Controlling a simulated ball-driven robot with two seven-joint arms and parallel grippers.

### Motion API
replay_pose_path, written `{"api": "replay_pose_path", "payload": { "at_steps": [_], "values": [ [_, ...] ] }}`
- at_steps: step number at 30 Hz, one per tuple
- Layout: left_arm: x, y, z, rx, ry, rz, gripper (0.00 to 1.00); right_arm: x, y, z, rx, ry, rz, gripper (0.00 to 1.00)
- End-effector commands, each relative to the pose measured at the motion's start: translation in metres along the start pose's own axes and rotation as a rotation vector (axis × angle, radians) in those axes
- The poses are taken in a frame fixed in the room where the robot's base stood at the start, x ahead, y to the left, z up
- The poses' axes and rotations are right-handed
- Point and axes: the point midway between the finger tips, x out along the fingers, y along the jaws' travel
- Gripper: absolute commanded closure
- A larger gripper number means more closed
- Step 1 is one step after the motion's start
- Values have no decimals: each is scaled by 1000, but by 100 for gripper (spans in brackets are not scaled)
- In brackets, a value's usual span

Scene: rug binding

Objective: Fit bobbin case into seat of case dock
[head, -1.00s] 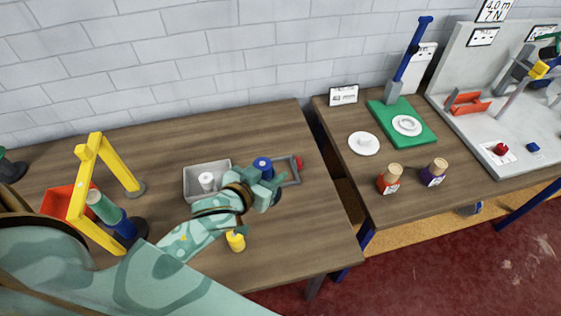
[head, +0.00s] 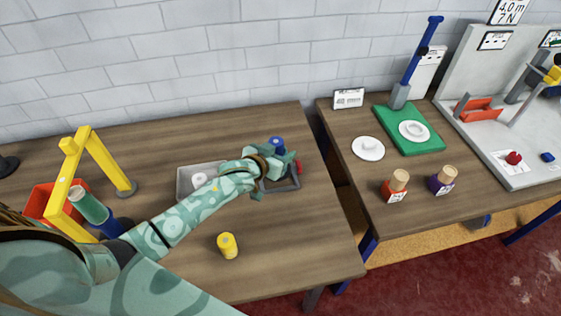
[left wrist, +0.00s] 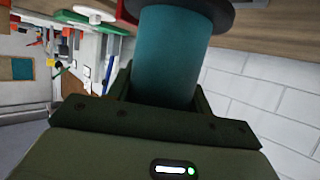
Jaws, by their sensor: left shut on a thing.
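My left gripper (head: 286,165) is at the far right end of the left table, shut on a blue cylinder that I take to be the bobbin case (head: 277,145). In the left wrist view the teal-blue bobbin case (left wrist: 172,55) stands between the jaws, with a dark round rim (left wrist: 205,12) at its far end. The grey frame with a red part, seemingly the case dock (head: 290,184), lies right by the gripper and is partly hidden by it. I cannot tell whether the case touches its seat. My right gripper is not in view.
A grey tray (head: 183,186) is partly behind my left forearm. A yellow cylinder (head: 228,246) stands at the front. A yellow arch (head: 104,160) and red bin (head: 40,201) are at left. A gap separates the right table (head: 350,160).

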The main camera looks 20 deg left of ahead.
Motion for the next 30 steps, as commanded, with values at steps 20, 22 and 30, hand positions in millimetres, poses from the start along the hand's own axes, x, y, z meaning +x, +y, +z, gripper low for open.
{"api": "replay_pose_path", "payload": {
  "at_steps": [20, 22, 30],
  "values": [
    [19, -1, 34, -1, 0, 1, 41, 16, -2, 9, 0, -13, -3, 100],
    [19, -1, 33, -1, 0, 1, 28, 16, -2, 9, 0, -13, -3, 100],
    [18, -1, 32, 0, 0, 2, 28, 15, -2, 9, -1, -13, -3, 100]
  ]
}}
